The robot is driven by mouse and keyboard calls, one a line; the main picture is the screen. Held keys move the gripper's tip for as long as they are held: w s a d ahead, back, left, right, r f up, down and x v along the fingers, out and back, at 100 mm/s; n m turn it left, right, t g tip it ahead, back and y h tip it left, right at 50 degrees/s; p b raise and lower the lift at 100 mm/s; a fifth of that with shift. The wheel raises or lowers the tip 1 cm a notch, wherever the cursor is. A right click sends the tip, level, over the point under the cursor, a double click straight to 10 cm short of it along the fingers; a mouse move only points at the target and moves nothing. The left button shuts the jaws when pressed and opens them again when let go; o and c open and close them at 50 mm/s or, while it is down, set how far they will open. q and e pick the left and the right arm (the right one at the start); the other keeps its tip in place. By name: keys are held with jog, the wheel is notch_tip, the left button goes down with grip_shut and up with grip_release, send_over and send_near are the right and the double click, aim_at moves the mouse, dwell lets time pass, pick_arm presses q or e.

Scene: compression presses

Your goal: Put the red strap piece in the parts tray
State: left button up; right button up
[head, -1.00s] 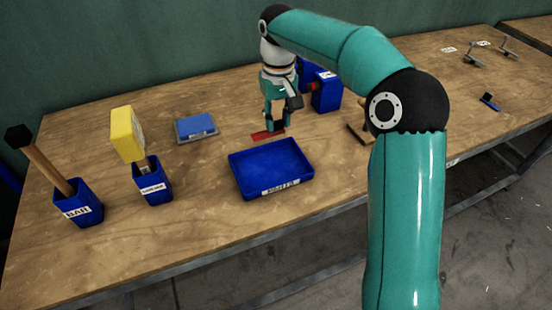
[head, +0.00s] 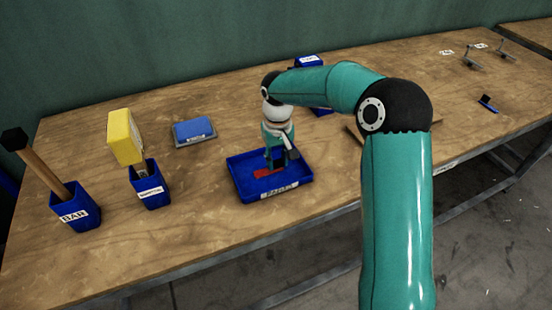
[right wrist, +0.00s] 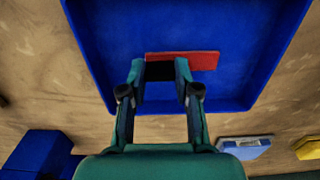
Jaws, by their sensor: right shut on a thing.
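The red strap piece (head: 265,174) is within the outline of the blue parts tray (head: 243,183) in the head view, low over its floor. I cannot tell whether it touches the floor. My right gripper (head: 277,164) points down over the tray and is shut on the strap piece. In the right wrist view the red strap piece (right wrist: 195,61) lies across the fingertips (right wrist: 160,70), sticking out to the right, with the blue tray (right wrist: 120,30) behind it. A dark patch shows between the fingers. My left gripper is not in view.
Left of the tray stand a blue holder (head: 151,193) with a yellow-headed tool (head: 122,138) and another blue holder (head: 76,210) with a wooden-handled tool. A flat blue block (head: 194,130) lies behind. A blue bin (head: 308,61) is partly hidden by my arm. The front left tabletop is clear.

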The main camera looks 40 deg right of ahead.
aim_at(277, 161)
jog(key=o, duration=0.9)
jog(key=shift+f, duration=0.1)
notch_tip(277, 161, up, 12)
jog(key=shift+r+p, duration=0.15)
jog(key=shift+p, duration=0.15)
